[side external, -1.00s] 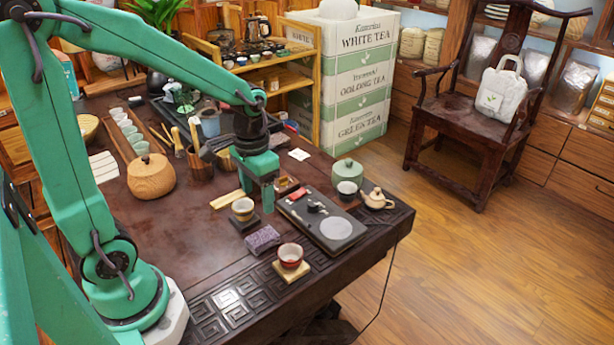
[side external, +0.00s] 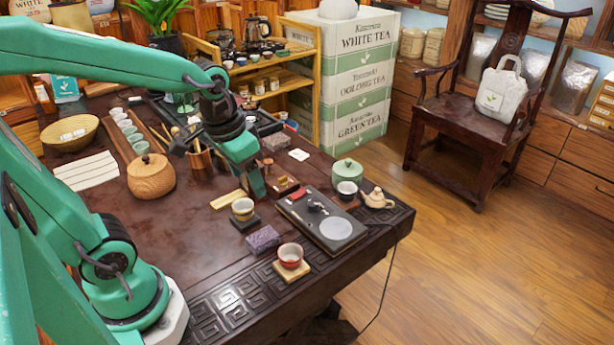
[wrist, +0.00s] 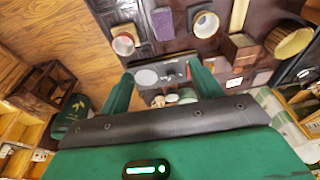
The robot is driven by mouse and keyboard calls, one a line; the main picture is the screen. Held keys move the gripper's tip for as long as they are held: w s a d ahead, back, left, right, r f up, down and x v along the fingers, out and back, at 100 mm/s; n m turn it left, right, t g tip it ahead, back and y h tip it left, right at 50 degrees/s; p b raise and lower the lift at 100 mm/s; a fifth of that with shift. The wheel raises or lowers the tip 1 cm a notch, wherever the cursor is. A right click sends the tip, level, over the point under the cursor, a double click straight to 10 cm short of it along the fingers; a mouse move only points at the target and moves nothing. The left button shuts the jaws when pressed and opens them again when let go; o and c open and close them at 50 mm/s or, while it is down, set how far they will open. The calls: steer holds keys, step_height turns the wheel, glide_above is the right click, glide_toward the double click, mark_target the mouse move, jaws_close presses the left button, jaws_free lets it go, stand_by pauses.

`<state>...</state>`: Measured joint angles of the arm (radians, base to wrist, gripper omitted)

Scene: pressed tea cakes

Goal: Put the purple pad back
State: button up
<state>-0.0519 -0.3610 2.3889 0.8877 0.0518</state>
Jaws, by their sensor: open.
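The purple pad (side external: 263,239) is a small patterned slab lying flat on the dark table near the front edge. It is left of the red cup and in front of the yellow cup. In the wrist view it shows as a purple slab (wrist: 163,23) near the top. My gripper (side external: 255,188) is tilted above the table, behind the yellow cup and apart from the purple pad. In the wrist view its two green fingers (wrist: 162,85) are spread with a gap between them. Nothing appears held. In the side view the arm hides part of the table behind it.
The yellow cup (side external: 243,207) stands on a dark coaster. The red cup (side external: 290,254) stands on a wooden coaster (side external: 291,272). To the right are a slate tray (side external: 336,229), a green lidded jar (side external: 347,172) and a small teapot (side external: 377,198). A round wooden jar (side external: 151,178) stands left.

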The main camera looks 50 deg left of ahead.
steer(key=s+d+r+t, duration=0.1)
steer(key=s+r+t, duration=0.2)
steer(key=s+r, duration=0.1)
steer(key=shift+s+d+r, duration=0.2)
steer(key=shift+s+r, duration=0.1)
steer(key=shift+r, duration=0.2)
stand_by(1.1)
